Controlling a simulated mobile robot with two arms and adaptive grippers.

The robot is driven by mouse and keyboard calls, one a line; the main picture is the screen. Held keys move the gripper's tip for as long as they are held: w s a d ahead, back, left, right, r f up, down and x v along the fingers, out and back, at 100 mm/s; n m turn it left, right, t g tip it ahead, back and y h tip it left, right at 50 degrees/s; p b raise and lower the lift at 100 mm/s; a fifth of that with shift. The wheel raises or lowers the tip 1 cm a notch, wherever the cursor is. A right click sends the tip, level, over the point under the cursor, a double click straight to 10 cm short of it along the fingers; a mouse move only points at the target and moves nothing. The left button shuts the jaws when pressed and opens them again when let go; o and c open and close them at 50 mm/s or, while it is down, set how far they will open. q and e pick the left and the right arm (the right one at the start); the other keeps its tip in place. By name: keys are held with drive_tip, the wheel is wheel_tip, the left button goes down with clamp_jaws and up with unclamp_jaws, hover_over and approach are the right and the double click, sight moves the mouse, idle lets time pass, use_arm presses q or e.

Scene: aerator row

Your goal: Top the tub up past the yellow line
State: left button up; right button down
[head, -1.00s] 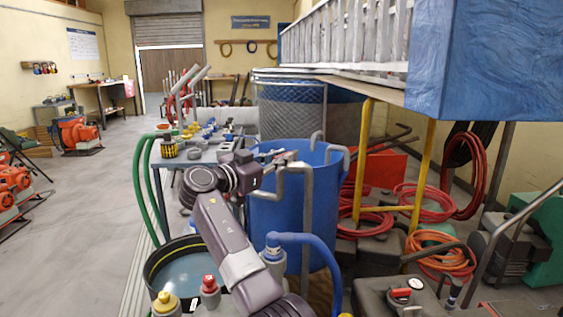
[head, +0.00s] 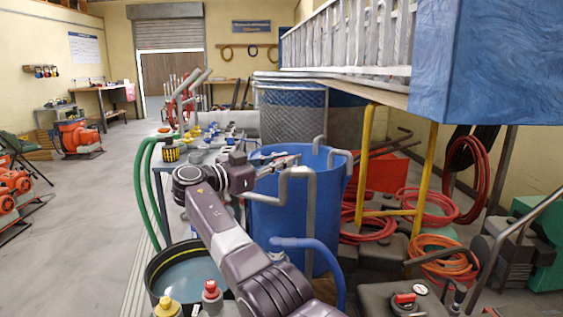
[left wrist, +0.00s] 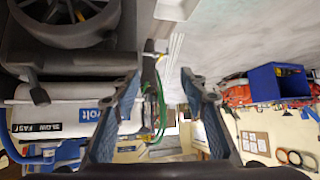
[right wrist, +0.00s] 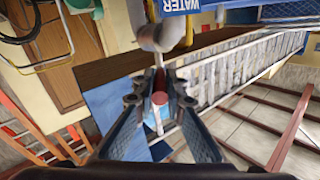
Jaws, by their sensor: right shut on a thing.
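The black tub (head: 151,272) stands at the lower left of the head view, partly behind my right arm. The yellow line (head: 172,254) shows on its inner wall, with the pale blue water (head: 190,276) below it. My right gripper (head: 285,161) is at the rim of the blue barrel (head: 270,215). In the right wrist view its fingers (right wrist: 160,108) are shut on a red-ended handle (right wrist: 160,98), close to a grey pipe elbow (right wrist: 160,35). My left gripper (left wrist: 160,85) is open and empty; it is outside the head view.
Green hoses (head: 143,190) rise beside the work table left of the barrel. A yellow-capped bottle (head: 167,306) and a red-capped bottle (head: 211,295) stand in front of the tub. Coiled hoses (head: 445,260) and a yellow frame (head: 424,185) crowd the right.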

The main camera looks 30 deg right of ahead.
drive_tip(key=shift+f, duration=0.1)
drive_tip(key=c, duration=2)
unclamp_jaws()
drive_tip(key=shift+o, duration=0.2)
drive_tip(key=shift+a, duration=0.1)
drive_tip(key=s+a, duration=0.1)
drive_tip(key=a, duration=1)
drive_tip(key=shift+s+a, duration=0.35)
drive_tip(key=shift+s, duration=0.05)
drive_tip(key=shift+c, duration=0.3)
